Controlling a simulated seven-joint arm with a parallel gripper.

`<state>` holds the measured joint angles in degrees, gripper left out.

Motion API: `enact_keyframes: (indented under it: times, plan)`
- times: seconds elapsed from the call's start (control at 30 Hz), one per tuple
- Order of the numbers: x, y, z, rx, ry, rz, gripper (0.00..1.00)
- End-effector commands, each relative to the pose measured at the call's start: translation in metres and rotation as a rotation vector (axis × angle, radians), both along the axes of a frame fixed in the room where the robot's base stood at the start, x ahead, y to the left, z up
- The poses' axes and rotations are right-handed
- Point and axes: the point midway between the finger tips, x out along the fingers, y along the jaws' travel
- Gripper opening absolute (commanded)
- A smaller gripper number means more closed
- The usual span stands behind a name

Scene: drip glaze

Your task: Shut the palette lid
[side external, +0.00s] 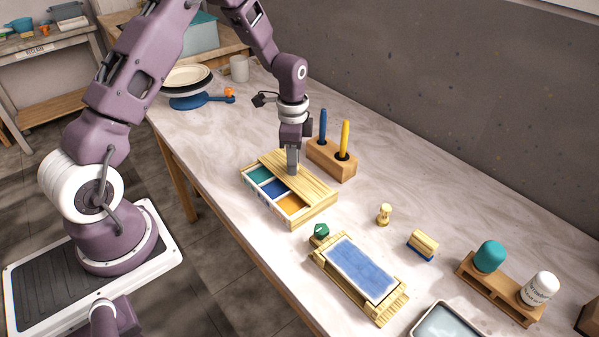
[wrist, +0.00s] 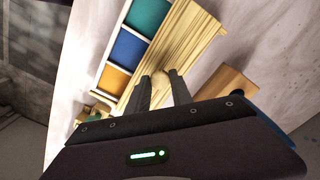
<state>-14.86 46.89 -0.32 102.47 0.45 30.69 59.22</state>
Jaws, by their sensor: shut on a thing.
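The wooden palette box (side external: 318,220) stands on the table with green, blue and orange paint wells showing along its near-left side. Its light wood lid (side external: 312,187) lies over the far-right part of the box, leaving the wells uncovered. The lid also shows in the wrist view (wrist: 187,45), beside the wells. My gripper (side external: 292,169) points down at the lid. In the wrist view my gripper (wrist: 160,84) has its two fingers on either side of a small pale knob (wrist: 160,86), shut on it. The fingers partly hide the knob.
A wooden block (side external: 332,160) with a blue and a yellow tool stands close behind the box. A green knob-like piece (side external: 320,232) and a framed blue panel (side external: 362,267) lie in front. A small wooden peg (side external: 384,214) stands to the right.

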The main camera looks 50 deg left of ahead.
Motion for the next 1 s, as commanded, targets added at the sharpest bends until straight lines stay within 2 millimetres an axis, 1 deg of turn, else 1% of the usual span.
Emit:
enact_keyframes:
  times: [0.8,0.97,1.0]
  plan:
    - [-0.049,0.001,0.0,0.001,0.0,0.0,0.01]
    - [-0.057,0.001,0.001,0.001,-0.001,0.001,0.01]
    - [-0.058,0.001,0.001,0.001,-0.002,0.001,0.28]
